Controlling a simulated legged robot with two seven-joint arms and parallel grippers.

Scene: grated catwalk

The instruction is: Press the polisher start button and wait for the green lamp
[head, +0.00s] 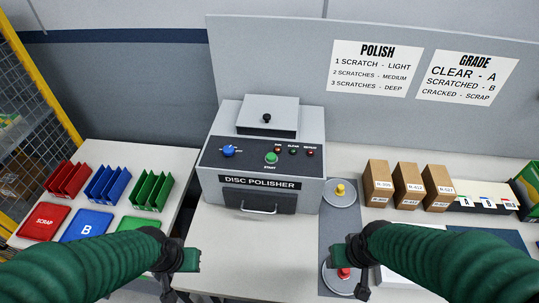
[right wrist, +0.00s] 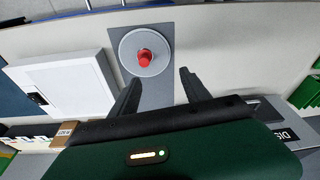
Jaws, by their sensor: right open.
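The grey disc polisher (head: 258,150) stands on the bench against the back panel. Its dark front panel carries a green start button (head: 271,158), a blue knob (head: 229,151) and a row of small lamps, including a dark green one (head: 293,151); none looks clearly lit. My left gripper (head: 182,272) is low in the head view, in front of and left of the polisher; its opening cannot be made out. My right gripper (head: 352,268) is right of the polisher, apart from the button. In the right wrist view its fingers (right wrist: 160,88) are open and empty.
A round grey disc with a red knob (right wrist: 146,56) lies near my right gripper; another has a yellow knob (head: 341,190). Cardboard boxes (head: 407,186) stand at right, coloured racks (head: 108,185) and trays at left. The bench directly before the polisher is clear.

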